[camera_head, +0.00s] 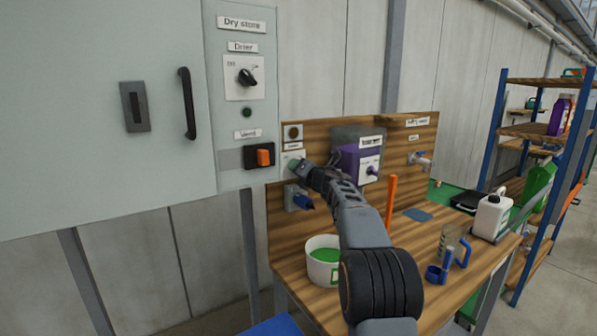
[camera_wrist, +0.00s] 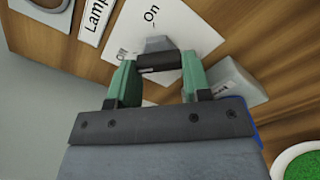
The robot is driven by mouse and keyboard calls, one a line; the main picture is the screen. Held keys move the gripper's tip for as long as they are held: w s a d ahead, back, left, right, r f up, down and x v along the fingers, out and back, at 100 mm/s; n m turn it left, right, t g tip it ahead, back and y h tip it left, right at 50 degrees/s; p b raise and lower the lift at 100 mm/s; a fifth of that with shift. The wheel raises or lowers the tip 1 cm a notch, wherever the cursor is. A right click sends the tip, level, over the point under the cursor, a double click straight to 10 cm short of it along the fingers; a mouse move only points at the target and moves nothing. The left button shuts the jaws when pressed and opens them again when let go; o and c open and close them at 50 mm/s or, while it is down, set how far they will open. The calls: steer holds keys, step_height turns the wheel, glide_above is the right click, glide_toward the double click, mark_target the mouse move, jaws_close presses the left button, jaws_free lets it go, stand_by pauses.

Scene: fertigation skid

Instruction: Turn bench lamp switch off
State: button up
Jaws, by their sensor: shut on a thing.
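The bench lamp switch is a white plate (camera_wrist: 185,38) with "On" and a partly covered second marking, next to a "Lamp" label (camera_wrist: 95,18). Its small dark knob (camera_wrist: 159,62) with a grey part stands out from the plate. My gripper (camera_wrist: 159,78) has its green fingertips on either side of the knob and is shut on it. In the head view my gripper (camera_head: 298,166) reaches the plate (camera_head: 290,156) on the wooden backboard and hides the knob. I cannot tell which marking the knob points to.
A grey block with a blue handle (camera_head: 304,201) is just below my gripper. A purple box (camera_head: 352,163) is to the right. A white bucket of green stuff (camera_head: 322,272) stands on the bench. The cabinet's orange vent switch (camera_head: 264,157) is to the left.

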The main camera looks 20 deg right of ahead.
steer(key=o, duration=0.9)
steer(key=s+d+b, duration=0.1)
steer(key=s, duration=0.3)
steer(key=s+b, duration=0.1)
steer(key=s, duration=0.4)
steer(key=s+d+b, duration=0.1)
steer(key=s, duration=0.3)
steer(key=shift+s+d, duration=0.3)
steer(key=shift+d, duration=0.05)
